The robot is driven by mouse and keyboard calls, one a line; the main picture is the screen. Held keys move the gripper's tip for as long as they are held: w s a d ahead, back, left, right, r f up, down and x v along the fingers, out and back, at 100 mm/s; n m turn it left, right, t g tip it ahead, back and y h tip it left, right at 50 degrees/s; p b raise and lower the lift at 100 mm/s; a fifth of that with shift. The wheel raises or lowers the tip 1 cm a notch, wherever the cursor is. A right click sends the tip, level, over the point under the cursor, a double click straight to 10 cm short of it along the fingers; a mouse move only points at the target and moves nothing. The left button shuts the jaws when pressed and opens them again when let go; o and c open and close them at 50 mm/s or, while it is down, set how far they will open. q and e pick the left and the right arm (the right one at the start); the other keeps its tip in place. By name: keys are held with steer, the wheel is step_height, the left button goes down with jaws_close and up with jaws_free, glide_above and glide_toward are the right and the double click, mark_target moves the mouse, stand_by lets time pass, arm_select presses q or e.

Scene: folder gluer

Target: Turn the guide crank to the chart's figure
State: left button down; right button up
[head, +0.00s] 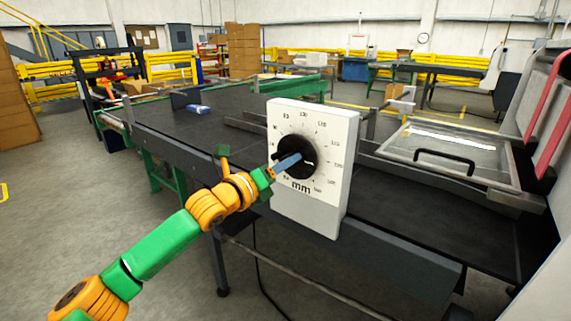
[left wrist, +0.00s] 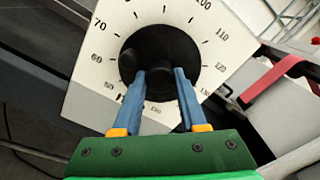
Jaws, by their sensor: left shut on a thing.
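The guide crank is a round black knob (head: 300,143) on a white panel with a printed mm dial (head: 340,118), upright at the near edge of the machine table. In the left wrist view the black knob (left wrist: 190,48) fills the middle of the dial face (left wrist: 92,78), with figures around it. My left gripper (head: 296,160) reaches the knob from the lower left. Its two blue fingers (left wrist: 160,74) are shut on the knob's raised grip, one on each side. I cannot make out a pointer mark or the set figure. I see no readable chart. My right gripper is out of view.
The dark table (head: 180,125) stretches away behind the panel, with a small blue and white item (head: 198,109) on it. Right of the panel is a clear hinged cover (head: 455,145) with a black handle (head: 444,158). Open floor lies at the left.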

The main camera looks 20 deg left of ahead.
arm_select(q)
steer(key=shift+r+n+p, duration=0.2)
steer(key=shift+n+p, duration=4.9)
steer(key=shift+n, duration=12.7)
steer(key=shift+a, duration=0.1)
steer(key=shift+c, duration=2.2)
jaws_free()
steer(key=shift+w, duration=0.1)
